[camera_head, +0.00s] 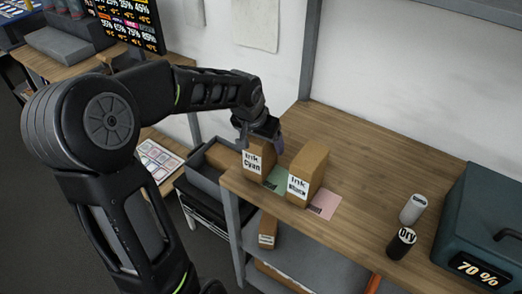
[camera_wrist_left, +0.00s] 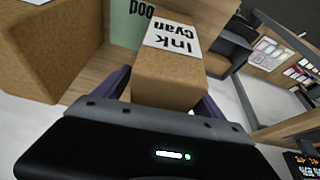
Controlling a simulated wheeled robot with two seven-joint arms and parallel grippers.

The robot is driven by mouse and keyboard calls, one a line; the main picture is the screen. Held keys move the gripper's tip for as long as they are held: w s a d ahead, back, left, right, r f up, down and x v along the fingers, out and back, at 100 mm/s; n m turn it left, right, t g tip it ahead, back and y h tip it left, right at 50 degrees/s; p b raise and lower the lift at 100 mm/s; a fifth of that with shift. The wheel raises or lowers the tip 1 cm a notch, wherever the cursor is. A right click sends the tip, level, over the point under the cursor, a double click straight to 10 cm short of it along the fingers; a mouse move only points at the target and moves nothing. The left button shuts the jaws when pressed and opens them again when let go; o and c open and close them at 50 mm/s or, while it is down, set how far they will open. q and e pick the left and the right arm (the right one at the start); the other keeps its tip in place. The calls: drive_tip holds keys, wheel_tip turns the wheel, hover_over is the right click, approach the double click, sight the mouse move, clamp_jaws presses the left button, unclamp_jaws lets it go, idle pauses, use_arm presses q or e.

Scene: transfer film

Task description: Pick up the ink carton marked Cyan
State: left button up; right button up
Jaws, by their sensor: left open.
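The ink carton marked Cyan (camera_head: 252,161) is a brown box with a white label, standing near the left end of the wooden table. My left gripper (camera_head: 262,130) is over the top of this carton. In the left wrist view the Cyan carton (camera_wrist_left: 172,75) sits between the two open fingers (camera_wrist_left: 165,95), its label upside down. I cannot tell whether the fingers touch its sides. The carton marked Black (camera_head: 308,172) stands just right of it, apart from the gripper; a plain brown box face (camera_wrist_left: 45,55) shows at the left in the wrist view. My right gripper is not in view.
A green card (camera_head: 277,180) and a pink card (camera_head: 325,204) lie by the cartons. A dark bottle (camera_head: 401,243), a pale bottle (camera_head: 413,209) and a teal case (camera_head: 485,225) stand at the right. A grey bin (camera_head: 203,173) is left of the table. The table's back middle is clear.

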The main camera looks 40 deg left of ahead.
use_arm(q)
drive_tip(key=shift+c, duration=0.4)
clamp_jaws()
idle(0.7)
drive_tip(key=shift+r, duration=0.1)
